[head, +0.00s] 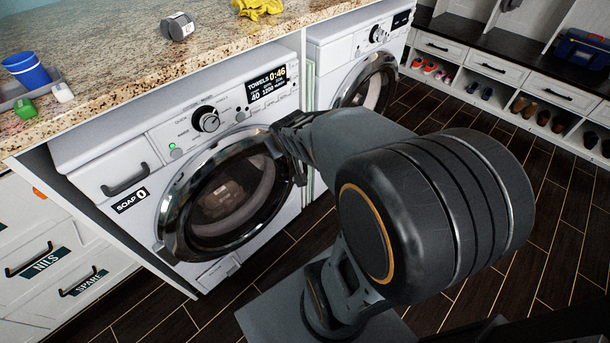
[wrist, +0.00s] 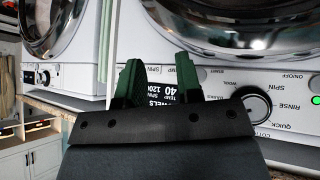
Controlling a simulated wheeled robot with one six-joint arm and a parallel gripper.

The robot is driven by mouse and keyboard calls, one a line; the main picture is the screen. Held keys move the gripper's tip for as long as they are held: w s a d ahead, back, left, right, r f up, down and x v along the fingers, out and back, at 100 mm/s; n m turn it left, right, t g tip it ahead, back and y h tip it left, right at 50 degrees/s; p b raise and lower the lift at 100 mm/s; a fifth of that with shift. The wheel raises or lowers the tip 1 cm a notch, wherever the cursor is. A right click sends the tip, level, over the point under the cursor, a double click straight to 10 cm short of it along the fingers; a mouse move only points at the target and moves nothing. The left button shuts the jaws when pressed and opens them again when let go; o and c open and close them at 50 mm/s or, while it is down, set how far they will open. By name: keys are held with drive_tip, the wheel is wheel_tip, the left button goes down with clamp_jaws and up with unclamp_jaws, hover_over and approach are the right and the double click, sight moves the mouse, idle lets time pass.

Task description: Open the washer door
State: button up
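The washer (head: 225,130) stands under the stone counter, with a display reading TOWELS 0:46. Its round chrome-rimmed glass door (head: 172,205) appears shut against the front, and something pale shows inside. In the head view my gripper (head: 289,142) is by the door's upper right rim, with its fingertips hard to make out. In the wrist view, which is upside down, the green fingers of my gripper (wrist: 158,75) are spread apart with nothing visible between them. The door's rim (wrist: 220,43) shows just beyond and to the right of them. Contact with the rim cannot be told.
A second white machine with a round door (head: 372,85) stands to the right. Labelled drawers (head: 40,262) are at left. Dark floor is open in front.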

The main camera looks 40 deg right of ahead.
drive_tip(key=w+d+f+t+b, duration=0.25)
drive_tip(key=d+f+b, duration=0.3)
drive_tip(key=f, duration=0.35)
drive_tip(key=w+d+f+t+b, duration=0.25)
drive_tip(key=d+f+b, duration=0.3)
drive_tip(key=f, duration=0.45)
drive_tip(key=n+t+y+b, duration=0.1)
drive_tip(key=t+y+b, duration=0.1)
drive_tip(key=t+b, duration=0.5)
approach(306, 168)
drive_tip(key=shift+g, duration=0.9)
drive_tip(key=w+b, duration=0.1)
drive_tip(key=w, duration=0.3)
drive_tip(key=w+r+b, duration=0.1)
drive_tip(key=w+b, duration=0.1)
drive_tip(key=w, duration=0.2)
drive_tip(key=w+b, duration=0.2)
drive_tip(key=w, duration=0.2)
drive_tip(key=shift+w+d+r, duration=0.15)
drive_tip(key=shift+w+d, duration=0.15)
drive_tip(key=shift+w, duration=0.05)
drive_tip(key=shift+c, duration=0.3)
clamp_jaws()
